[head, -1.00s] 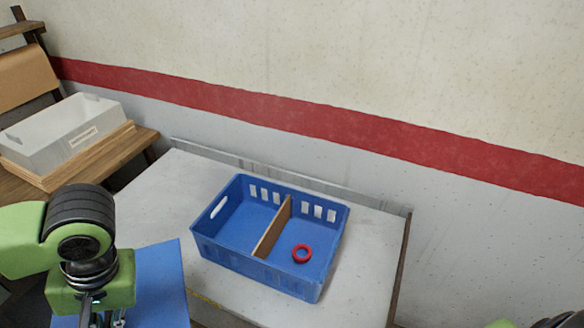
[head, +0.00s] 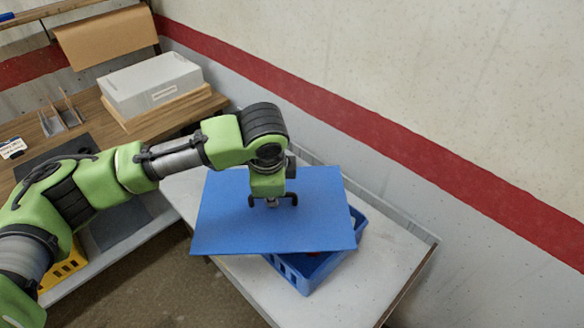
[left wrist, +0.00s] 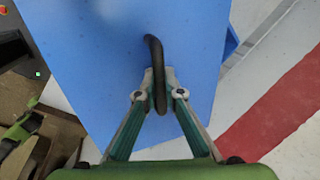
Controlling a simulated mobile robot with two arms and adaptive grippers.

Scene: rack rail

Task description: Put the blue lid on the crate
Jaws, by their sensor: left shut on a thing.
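The blue lid (head: 310,210) is a flat rectangular sheet with a dark handle on top. My left gripper (head: 271,203) is shut on that handle. In the left wrist view, the two fingertips of my left gripper (left wrist: 159,85) close around the dark handle (left wrist: 157,60), with the lid (left wrist: 100,50) beyond. The blue crate (head: 300,277) stands on the grey table, mostly hidden under the lid. The lid is above the crate, shifted to the left and turned relative to it. The crate's front and right edges show. My right gripper is not in view.
The grey table (head: 375,265) has free room to the right of the crate. A wooden bench at left holds a light grey bin (head: 155,82) on a wooden board. A wall with a red stripe (head: 400,150) runs behind the table. A yellow crate (head: 62,272) is low at left.

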